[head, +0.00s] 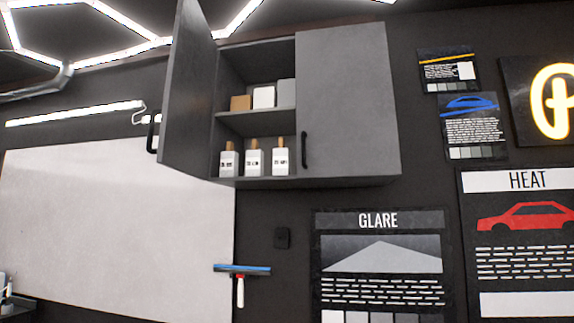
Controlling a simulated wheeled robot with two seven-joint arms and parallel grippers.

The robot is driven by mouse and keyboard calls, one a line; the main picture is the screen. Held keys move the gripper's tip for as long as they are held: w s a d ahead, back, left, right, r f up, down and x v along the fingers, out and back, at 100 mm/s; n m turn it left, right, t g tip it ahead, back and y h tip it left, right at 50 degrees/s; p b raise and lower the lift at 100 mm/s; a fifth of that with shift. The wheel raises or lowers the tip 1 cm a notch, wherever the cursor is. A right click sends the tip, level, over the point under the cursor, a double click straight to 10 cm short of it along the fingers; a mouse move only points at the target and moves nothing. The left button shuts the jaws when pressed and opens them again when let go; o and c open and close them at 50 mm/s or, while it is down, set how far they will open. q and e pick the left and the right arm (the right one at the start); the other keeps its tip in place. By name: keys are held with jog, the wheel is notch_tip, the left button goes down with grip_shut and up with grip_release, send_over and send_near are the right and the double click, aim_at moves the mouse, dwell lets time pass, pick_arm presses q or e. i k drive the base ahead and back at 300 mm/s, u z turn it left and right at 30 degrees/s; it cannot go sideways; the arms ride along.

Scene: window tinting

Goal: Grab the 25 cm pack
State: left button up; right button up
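A dark grey wall cabinet (348,105) hangs high, its left door (190,90) swung open and its right door shut. On its lower shelf stand three white packs with tan tops: left (227,163), middle (253,162) and right (281,161). Each has a dark printed label too small to read, so I cannot tell which is the 25 cm pack. On the upper shelf are a tan box (241,103), a white box (264,97) and a light grey box (287,93). Neither of my grippers is in view.
The open door juts out at the left of the shelves, with a black handle (153,133). A large pale panel (100,220) covers the left wall. Posters (380,265) hang at right.

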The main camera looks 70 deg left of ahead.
aim_at(281, 155)
jog(key=u, duration=0.4)
jog(key=i, duration=0.7)
jog(key=u, duration=1.35)
jog(key=i, duration=0.5)
jog(key=u, duration=0.4)
